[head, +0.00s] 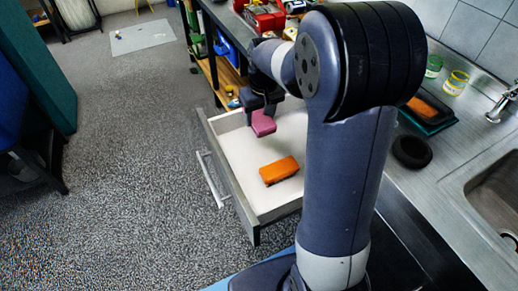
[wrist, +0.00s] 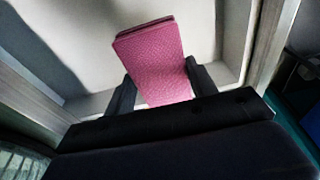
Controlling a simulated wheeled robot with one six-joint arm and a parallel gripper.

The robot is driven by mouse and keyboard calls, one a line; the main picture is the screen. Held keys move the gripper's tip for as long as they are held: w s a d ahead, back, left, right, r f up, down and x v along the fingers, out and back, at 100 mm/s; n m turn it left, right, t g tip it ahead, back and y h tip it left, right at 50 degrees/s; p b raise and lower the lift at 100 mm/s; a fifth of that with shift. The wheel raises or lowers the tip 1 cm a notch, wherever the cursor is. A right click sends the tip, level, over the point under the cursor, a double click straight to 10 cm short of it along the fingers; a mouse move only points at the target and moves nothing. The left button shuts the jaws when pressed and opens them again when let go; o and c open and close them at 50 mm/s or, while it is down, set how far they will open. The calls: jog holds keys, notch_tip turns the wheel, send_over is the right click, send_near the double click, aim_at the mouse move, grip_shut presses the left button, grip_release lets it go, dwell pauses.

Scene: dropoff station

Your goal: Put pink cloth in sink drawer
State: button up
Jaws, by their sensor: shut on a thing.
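The pink cloth (head: 263,123) is a small folded block, held between the fingers of my gripper (head: 264,107) over the far left corner of the open sink drawer (head: 245,208). In the wrist view the pink cloth (wrist: 154,62) sticks out past the two dark fingers of my gripper (wrist: 160,90), which is shut on it. The white drawer floor (wrist: 85,40) shows behind it. I cannot tell whether the cloth touches the drawer floor. An orange block-like object (head: 279,171) lies in the drawer, nearer its front.
The drawer's front panel and handle (head: 211,181) stand out over the grey carpet. The counter on the right holds the sink (head: 497,205), a black round object (head: 411,152) and two small glasses (head: 455,82). Shelves with red and blue items (head: 228,50) stand beyond the drawer.

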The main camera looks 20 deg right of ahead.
aim_at(259, 146)
notch_tip(259, 146, down, 10)
jog(key=shift+r+b, duration=0.15)
jog(key=shift+b, duration=0.2)
jog(key=shift+f, duration=0.25)
jog(key=o, duration=0.9)
jog(key=shift+o, duration=0.2)
jog(key=shift+r, duration=0.2)
jog(key=r, duration=0.4)
jog(key=s+r, duration=0.1)
jog(key=r, duration=0.3)
jog(key=s+r+p, duration=0.1)
jog(key=r, duration=0.3)
jog(key=shift+d, duration=0.2)
